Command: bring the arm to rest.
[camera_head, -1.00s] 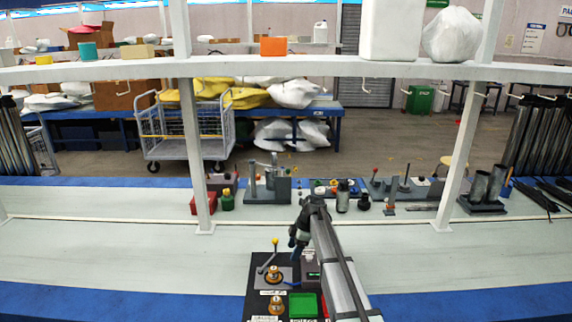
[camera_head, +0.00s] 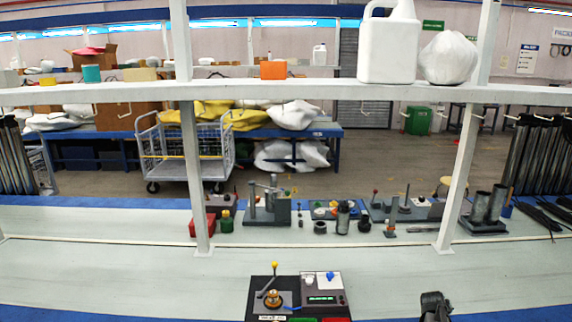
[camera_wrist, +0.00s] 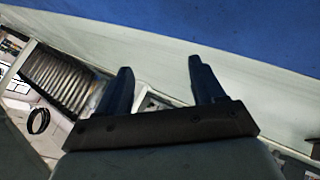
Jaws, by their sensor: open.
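My gripper shows in the wrist view (camera_wrist: 160,85) with its two dark fingers spread apart and nothing between them. Behind the fingers in that view are the pale bench top and its blue edge. In the head view only a dark part of my arm shows at the bottom edge, right of the control box. The fingers are out of that view. The control box (camera_head: 325,287) stands on the bench at the front middle, with a yellow-tipped lever, a brass fitting and a small display. My arm is clear of it.
A shelf (camera_head: 300,92) on white posts spans the bench and holds a white jug (camera_head: 388,45) and a white bag (camera_head: 448,58). Fixtures and small parts stand along the back of the bench. A block of grey tubes (camera_head: 487,207) is at right. The bench middle (camera_head: 150,265) is bare.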

